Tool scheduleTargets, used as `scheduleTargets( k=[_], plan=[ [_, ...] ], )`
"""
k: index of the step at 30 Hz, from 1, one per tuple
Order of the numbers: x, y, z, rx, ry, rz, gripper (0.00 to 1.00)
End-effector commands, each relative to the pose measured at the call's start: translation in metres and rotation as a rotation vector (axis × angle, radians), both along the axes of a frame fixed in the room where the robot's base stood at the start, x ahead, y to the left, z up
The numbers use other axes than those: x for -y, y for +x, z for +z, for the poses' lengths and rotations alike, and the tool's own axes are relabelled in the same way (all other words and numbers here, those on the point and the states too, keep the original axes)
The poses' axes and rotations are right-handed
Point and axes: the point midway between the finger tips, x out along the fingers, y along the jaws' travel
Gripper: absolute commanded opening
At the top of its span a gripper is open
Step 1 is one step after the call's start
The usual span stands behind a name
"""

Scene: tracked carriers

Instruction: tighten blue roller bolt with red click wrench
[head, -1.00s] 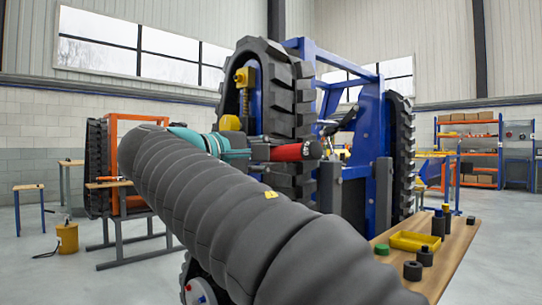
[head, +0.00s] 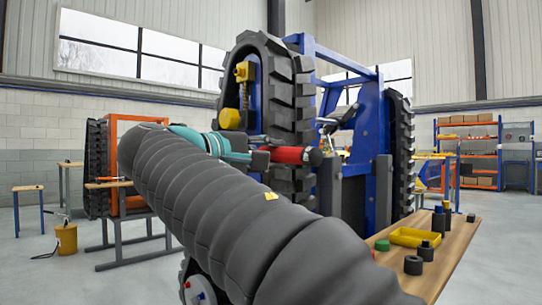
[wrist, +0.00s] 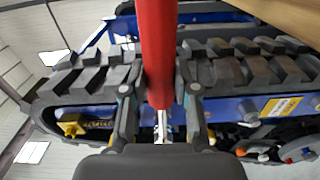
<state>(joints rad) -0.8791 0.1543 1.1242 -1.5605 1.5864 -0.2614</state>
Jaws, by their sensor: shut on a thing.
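My gripper (wrist: 160,105) is shut on the red click wrench (wrist: 158,50), with a finger on each side of its red handle in the wrist view. In the head view the wrench's red handle (head: 287,155) lies roughly level in front of the blue tracked carrier (head: 372,150). The carrier's near black track (head: 292,95) stands upright behind my arm. In the wrist view the blue roller frame (wrist: 225,106) runs below the track, with rollers at the lower right. I cannot make out the blue roller bolt or whether the wrench's head touches anything.
A wooden table (head: 452,262) at the lower right holds a yellow tray (head: 414,237), dark sockets and a green piece. An orange-framed carrier (head: 128,165) stands at the left behind a bench. A yellow bucket (head: 66,238) is on the floor.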

Motion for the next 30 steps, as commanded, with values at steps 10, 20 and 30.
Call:
scheduleTargets(
  k=[10, 20, 30],
  plan=[
    [0.0, 0.0, -0.011, 0.052, 0.06, 0.0, 0.0],
    [0.0, 0.0, -0.011, 0.054, 0.063, 0.0, 0.0],
    [-0.001, 0.001, -0.024, 0.105, 0.122, 0.001, 0.0]
  ],
)
